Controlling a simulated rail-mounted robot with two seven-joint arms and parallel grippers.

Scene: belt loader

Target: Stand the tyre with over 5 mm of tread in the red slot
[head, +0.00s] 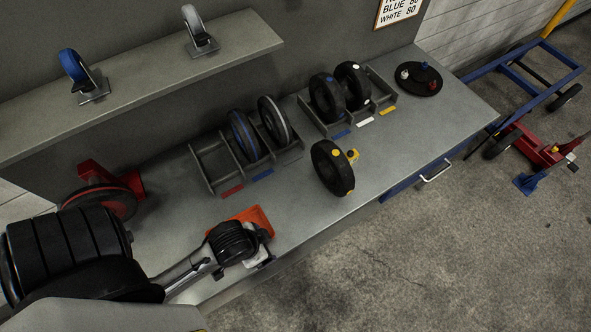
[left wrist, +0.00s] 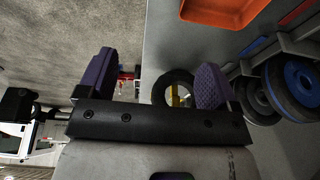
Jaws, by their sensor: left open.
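A dark tyre (head: 326,168) with yellow marks stands alone on the bench, with a small yellow piece (head: 352,155) at its side. A tyre, probably the same one, shows between my fingers in the left wrist view (left wrist: 160,88), some way beyond them. The red slot is the empty left bay of the near rack (head: 204,180), marked by a red label (head: 232,190). A blue-striped tyre (head: 240,138) and a grey-striped tyre (head: 270,118) stand in its other bays. My left gripper (head: 268,250) is open and empty by the bench's front edge; it also shows in the left wrist view (left wrist: 155,82). Tread depths cannot be read.
An orange tray (head: 262,216) lies beside my left gripper. A second rack (head: 312,118) holds two tyres behind the lone tyre. A dark round plate (head: 432,86) with coloured pieces is at right. A red-rimmed wheel (head: 102,200) is at left. A shelf (head: 140,85) overhangs the back.

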